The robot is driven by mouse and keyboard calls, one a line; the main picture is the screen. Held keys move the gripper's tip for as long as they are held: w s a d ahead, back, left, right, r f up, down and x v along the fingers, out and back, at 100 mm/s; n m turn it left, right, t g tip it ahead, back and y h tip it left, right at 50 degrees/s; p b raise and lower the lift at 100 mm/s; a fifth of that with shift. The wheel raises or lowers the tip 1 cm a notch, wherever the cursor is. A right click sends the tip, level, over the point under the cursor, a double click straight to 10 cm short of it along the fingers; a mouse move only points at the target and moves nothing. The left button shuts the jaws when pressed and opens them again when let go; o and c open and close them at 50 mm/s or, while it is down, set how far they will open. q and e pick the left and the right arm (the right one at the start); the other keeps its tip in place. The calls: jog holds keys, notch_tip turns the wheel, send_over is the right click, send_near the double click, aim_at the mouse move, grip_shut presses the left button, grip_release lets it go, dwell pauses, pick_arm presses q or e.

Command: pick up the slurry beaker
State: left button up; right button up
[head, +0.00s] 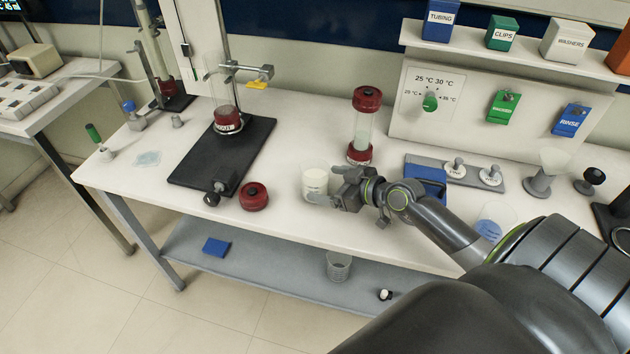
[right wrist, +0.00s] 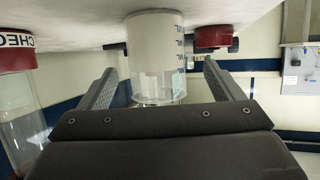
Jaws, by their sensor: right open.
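The slurry beaker (head: 315,181), a small clear beaker with white contents, stands upright on the bench near its front edge. It also shows in the right wrist view (right wrist: 156,40), where the picture is upside down. My right gripper (head: 329,186) reaches in from the right, low over the bench. Its jaws are open, with one finger to each side of the beaker in the wrist view. I cannot tell whether a finger touches it. The beaker's right side is partly hidden by the gripper in the head view. My left gripper is not in view.
A red-capped column (head: 363,126) stands close behind the beaker. A red cap (head: 254,196) lies to its left, beside a black stand base (head: 232,150). A blue block (head: 427,172) sits behind my right arm. A shelf (head: 262,262) runs below the bench.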

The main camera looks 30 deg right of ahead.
aim_at(327, 182)
jog(key=x, duration=0.1)
jog(key=p+x, duration=0.1)
jog(key=x, duration=0.1)
jog(key=shift+w+d+f, duration=0.1)
jog(key=shift+w+f, duration=0.1)
jog(key=shift+w, duration=0.1)
jog(key=shift+w+a+f, duration=0.3)
jog(key=shift+w, duration=0.15)
jog(key=c, duration=1.2)
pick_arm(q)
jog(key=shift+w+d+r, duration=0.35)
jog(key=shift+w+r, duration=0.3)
pick_arm(e)
jog(key=shift+d, duration=0.1)
jog(key=shift+r, duration=0.15)
